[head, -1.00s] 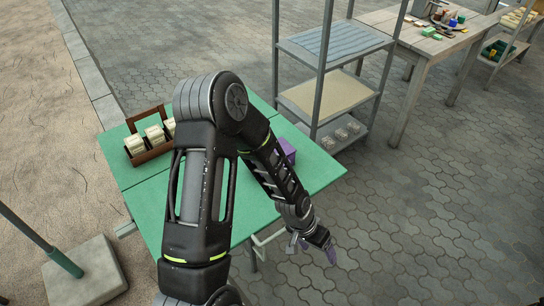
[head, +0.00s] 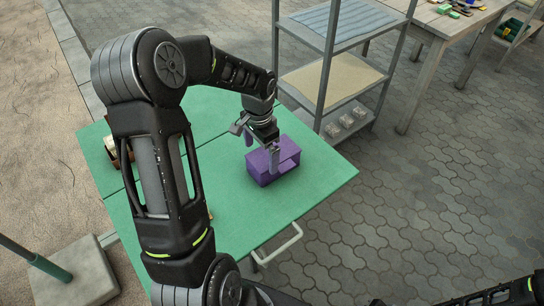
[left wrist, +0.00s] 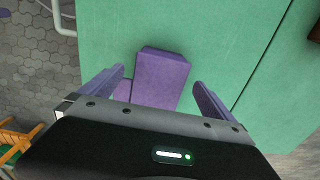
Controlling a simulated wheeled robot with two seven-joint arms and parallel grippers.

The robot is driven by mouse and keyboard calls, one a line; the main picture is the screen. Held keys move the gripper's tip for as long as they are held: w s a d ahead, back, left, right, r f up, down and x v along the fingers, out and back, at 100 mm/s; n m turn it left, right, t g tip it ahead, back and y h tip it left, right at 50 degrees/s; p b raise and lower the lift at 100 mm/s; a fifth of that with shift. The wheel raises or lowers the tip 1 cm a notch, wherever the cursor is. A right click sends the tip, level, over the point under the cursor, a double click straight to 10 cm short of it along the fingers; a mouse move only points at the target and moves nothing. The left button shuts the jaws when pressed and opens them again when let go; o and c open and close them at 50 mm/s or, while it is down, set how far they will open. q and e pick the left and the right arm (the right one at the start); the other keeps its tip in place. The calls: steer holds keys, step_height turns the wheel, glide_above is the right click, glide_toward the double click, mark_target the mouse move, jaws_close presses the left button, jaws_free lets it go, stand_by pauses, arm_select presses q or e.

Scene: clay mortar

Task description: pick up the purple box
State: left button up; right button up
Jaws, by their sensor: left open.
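The purple box (head: 257,166) sits on the green table top (head: 225,205), toward its right side. In the left wrist view the purple box (left wrist: 161,78) lies between the two purple fingers, with its lower part hidden behind my gripper body. My left gripper (head: 262,155) is open and points down at the box. One finger overlaps the box in the head view and the other is at its far left side. In the left wrist view my left gripper (left wrist: 158,78) has visible gaps at the box's top end. My right gripper is out of view.
A grey metal shelf (head: 325,75) stands just behind the table. A brown wooden box (head: 119,156) with pale items is at the table's left, partly hidden by my arm. A pale handle (head: 279,246) sticks out at the front edge. Paved floor lies right.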

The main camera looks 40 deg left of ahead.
arm_select(q)
steer(key=shift+w+a+f, duration=0.1)
steer(key=shift+a, duration=0.05)
steer(key=shift+s+r, duration=0.2)
steer(key=shift+r, duration=0.05)
steer(key=shift+f, duration=1.4)
steer(key=shift+s+f+p, duration=0.1)
steer(key=shift+f+p, duration=0.35)
steer(key=shift+f, duration=2.15)
steer(key=shift+c, duration=0.2)
steer(key=c, duration=1.6)
